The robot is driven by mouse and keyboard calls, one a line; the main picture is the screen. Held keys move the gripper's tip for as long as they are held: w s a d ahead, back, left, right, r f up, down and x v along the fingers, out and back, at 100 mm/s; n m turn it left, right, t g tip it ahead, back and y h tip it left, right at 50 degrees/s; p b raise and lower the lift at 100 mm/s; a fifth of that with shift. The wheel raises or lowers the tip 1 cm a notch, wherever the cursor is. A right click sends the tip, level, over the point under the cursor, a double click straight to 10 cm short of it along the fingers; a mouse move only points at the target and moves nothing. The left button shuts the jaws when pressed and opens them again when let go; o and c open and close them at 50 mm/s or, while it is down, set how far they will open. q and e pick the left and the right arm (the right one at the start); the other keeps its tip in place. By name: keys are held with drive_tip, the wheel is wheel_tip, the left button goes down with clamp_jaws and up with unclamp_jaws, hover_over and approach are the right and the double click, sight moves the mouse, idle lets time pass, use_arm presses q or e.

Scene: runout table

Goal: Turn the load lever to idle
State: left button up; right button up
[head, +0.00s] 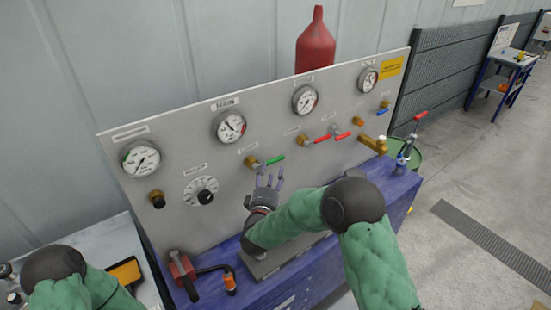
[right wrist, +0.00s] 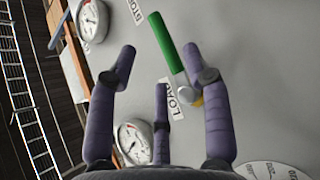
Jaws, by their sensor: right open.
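The load lever has a green handle (head: 275,159) on a brass valve, on the grey panel. In the right wrist view the green handle (right wrist: 167,42) runs from upper left down to its metal stem, beside a label reading LOAD (right wrist: 178,97). My right gripper (head: 269,178) is just below the lever in the head view, fingers pointing up at the panel. Its three purple fingers are spread open and empty, and the handle appears beyond the fingertips, with no clear contact. My left arm's sleeve enters at the lower left; its gripper is out of view.
A red clamp (head: 181,267) stands on the blue bench at front left.

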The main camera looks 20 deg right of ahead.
sight(274, 161)
drive_tip(key=x, duration=0.7)
drive_tip(key=shift+f, duration=0.1)
clamp_jaws()
